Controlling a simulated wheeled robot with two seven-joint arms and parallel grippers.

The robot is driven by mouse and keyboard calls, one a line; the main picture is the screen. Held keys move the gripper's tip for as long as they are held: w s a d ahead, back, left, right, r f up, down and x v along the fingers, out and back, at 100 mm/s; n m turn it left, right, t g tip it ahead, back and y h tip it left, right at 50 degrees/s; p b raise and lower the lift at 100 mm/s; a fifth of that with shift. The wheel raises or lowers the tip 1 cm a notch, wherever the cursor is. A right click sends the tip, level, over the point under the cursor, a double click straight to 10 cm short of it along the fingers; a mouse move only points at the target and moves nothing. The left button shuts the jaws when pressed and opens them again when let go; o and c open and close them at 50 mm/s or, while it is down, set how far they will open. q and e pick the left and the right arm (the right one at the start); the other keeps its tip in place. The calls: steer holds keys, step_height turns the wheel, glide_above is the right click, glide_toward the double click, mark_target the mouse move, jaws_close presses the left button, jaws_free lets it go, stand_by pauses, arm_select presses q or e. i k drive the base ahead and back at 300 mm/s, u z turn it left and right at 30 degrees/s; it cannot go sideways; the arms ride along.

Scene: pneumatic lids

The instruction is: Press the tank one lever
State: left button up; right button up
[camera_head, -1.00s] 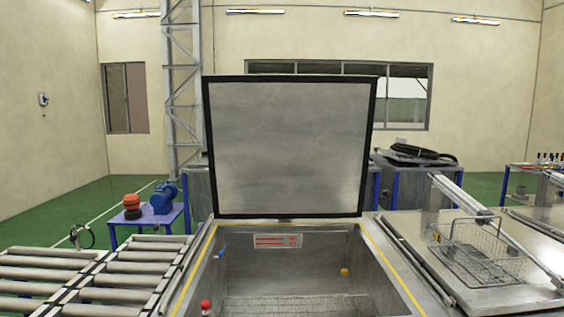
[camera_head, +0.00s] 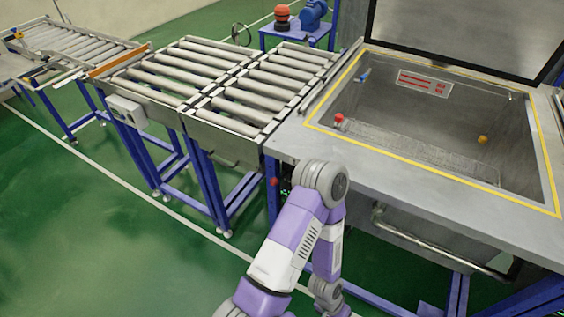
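The tank (camera_head: 500,205) is an open steel basin with a yellow line around its rim. Its lid (camera_head: 455,35) stands raised behind it. A small dark red knob (camera_head: 274,182) shows at the tank's front left corner, just left of my arm's raised joint; it may be the lever's end. The rest of that fitting is partly hidden by my arm. My purple and white arm rises from the bottom middle, bends at this joint and drops again in front of the tank. No gripper fingers show in the view.
Roller conveyors (camera_head: 200,75) run left from the tank. A blue table (camera_head: 297,32) with a motor (camera_head: 313,14) stands behind. A metal bar handle (camera_head: 440,248) crosses the tank's front. Green floor (camera_head: 90,220) is clear at the lower left.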

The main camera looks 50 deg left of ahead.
mark_target(274, 182)
steer(key=u, duration=1.05)
steer(key=k, duration=0.2)
steer(key=u, duration=0.7)
steer(key=i, duration=0.25)
steer(key=z, duration=0.05)
steer(key=k, duration=0.65)
steer(key=u, duration=0.5)
steer(key=i, duration=1.4)
steer(key=z, duration=0.9)
